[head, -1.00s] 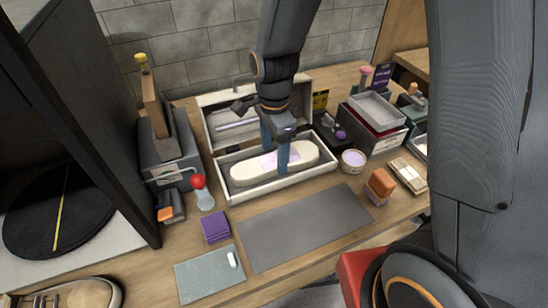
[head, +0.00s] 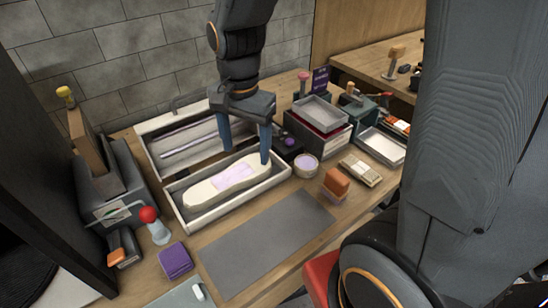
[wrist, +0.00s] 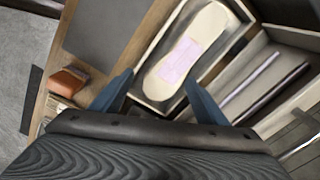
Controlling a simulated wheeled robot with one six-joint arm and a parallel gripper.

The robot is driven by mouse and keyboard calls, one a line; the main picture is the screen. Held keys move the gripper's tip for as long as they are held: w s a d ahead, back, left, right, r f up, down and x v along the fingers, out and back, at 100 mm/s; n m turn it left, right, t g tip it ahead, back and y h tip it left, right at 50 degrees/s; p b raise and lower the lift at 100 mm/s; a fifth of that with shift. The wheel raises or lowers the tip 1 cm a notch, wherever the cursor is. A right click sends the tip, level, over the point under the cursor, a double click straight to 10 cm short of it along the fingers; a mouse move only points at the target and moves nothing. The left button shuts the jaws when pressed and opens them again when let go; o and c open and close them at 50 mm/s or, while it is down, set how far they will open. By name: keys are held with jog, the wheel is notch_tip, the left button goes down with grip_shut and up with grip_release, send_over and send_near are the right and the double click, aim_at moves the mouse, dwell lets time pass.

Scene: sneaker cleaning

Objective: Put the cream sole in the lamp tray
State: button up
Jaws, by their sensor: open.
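The cream sole (head: 207,192) lies flat inside the lamp tray (head: 230,210), a pale box with its lid open at the back and tube lamps in the lid. A pale lilac patch (head: 236,176) covers the sole's middle. My gripper (head: 246,155) is open and empty above the sole's right end, fingers spread wide. In the wrist view the sole (wrist: 200,28) lies beyond the open fingertips of my gripper (wrist: 160,80), apart from them, and its near end shows between them.
A grey mat (head: 265,243) lies in front of the tray. To the right are a round lilac tub (head: 306,165), an orange block (head: 337,181) and stacked boxes (head: 318,130). A red-knobbed tool (head: 155,228) and purple block (head: 175,260) stand at left.

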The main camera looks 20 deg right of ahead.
jog(key=s+d+f+n, duration=0.2)
jog(key=s+d+n, duration=0.3)
jog(key=d+n, duration=0.2)
jog(key=shift+s+d+f+n+t, duration=0.25)
jog(key=shift+d+f+n+t, duration=0.1)
jog(key=shift+n, duration=0.75)
jog(key=shift+a, duration=0.1)
